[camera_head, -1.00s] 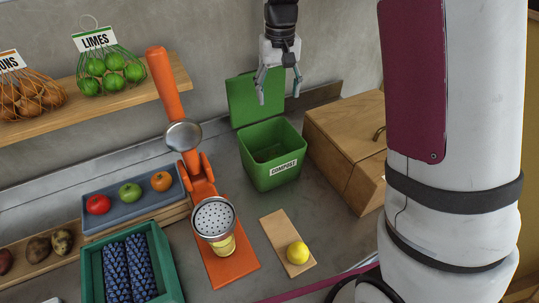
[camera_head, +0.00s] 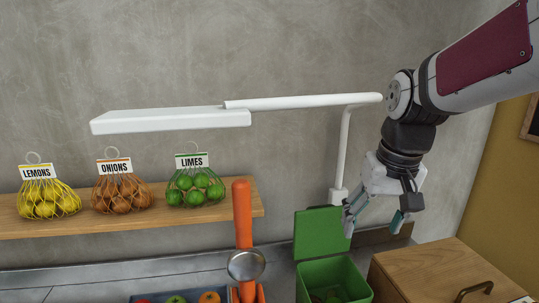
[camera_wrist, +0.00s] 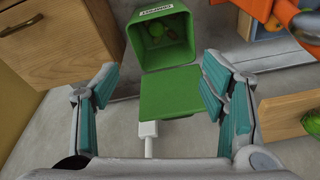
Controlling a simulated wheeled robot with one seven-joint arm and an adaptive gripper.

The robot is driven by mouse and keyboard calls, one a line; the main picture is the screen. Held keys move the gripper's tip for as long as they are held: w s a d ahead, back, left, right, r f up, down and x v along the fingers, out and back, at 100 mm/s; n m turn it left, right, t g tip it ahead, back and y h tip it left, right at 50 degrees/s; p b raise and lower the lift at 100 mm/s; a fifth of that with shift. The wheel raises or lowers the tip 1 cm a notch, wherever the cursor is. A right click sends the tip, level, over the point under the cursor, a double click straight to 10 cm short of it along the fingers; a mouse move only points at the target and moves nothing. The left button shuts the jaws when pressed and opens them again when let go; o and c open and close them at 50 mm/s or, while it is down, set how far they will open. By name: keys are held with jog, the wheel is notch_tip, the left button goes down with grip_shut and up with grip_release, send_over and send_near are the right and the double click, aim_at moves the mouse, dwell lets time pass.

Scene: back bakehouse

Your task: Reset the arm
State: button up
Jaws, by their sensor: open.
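My gripper (camera_head: 376,220) is open and empty, raised in front of the wall above the compost bin in the head view. In the wrist view its fingers (camera_wrist: 165,100) stand wide apart, with the green bin between and beyond them. The green compost bin (camera_head: 335,278) has its lid (camera_head: 319,233) standing open at the back. The wrist view looks into the bin (camera_wrist: 162,42), where a few small greenish and brownish things lie at the bottom. Nothing is between my fingers.
A white lamp (camera_head: 170,121) reaches across the wall left of my arm. A shelf (camera_head: 90,225) holds nets of lemons, onions and limes. An orange press (camera_head: 243,215) stands left of the bin, a wooden box (camera_head: 440,268) right of it.

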jog(key=s+r+t, duration=0.1)
jog(key=s+t, duration=0.2)
jog(key=s, duration=1.3)
jog(key=shift+s+r+n, duration=0.15)
jog(key=shift+r+n, duration=0.15)
